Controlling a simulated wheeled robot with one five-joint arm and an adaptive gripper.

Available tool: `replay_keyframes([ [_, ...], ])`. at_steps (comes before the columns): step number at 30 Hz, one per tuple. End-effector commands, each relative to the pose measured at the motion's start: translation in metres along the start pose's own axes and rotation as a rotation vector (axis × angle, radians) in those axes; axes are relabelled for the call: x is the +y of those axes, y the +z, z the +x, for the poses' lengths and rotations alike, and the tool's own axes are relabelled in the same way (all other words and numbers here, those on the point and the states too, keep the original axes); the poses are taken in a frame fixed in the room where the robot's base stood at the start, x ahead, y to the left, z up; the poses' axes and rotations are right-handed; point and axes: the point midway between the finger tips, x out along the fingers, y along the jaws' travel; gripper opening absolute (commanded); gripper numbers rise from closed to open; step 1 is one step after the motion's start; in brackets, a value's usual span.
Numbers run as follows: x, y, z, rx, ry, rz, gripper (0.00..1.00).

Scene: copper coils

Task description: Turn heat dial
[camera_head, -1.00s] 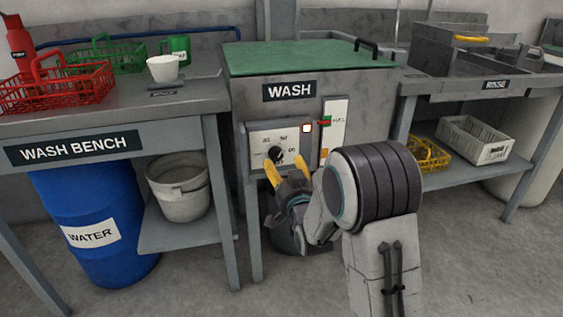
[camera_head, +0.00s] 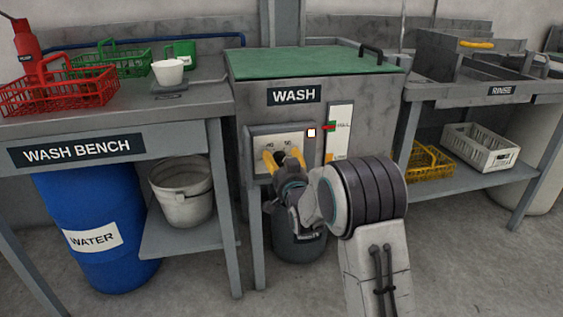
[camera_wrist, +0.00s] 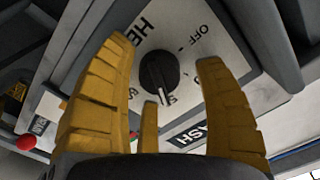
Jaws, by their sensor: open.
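The heat dial (camera_wrist: 158,72) is a round black knob with a white pointer line, set on a pale panel lettered "OFF" and "HE". In the wrist view it sits between and beyond the yellow fingers of my gripper (camera_wrist: 165,95). The fingers are open, and a gap shows between them and the knob. In the head view my gripper (camera_head: 284,160) is in front of the dial panel (camera_head: 256,141) on the grey wash unit (camera_head: 360,105), and its fingers mostly hide the knob.
A lit indicator (camera_head: 311,133) and a level gauge (camera_head: 339,130) are right of the panel. The wash bench (camera_head: 180,103) with red basket (camera_head: 60,95) stands left, with a blue barrel (camera_head: 95,200) below. The rinse station (camera_head: 440,88) stands right. A dark bucket (camera_head: 297,247) is below the unit.

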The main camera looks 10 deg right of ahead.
Motion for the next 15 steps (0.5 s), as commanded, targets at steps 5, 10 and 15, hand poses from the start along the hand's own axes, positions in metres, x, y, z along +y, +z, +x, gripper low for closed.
replay_keyframes([
  [5,0.0000,0.0000,0.0000,0.000,0.000,0.000,0.63],
  [10,0.0000,-0.0001,-0.0001,0.000,0.000,0.000,0.52],
  [15,0.0000,-0.0001,-0.0002,0.000,0.000,0.000,0.37],
])
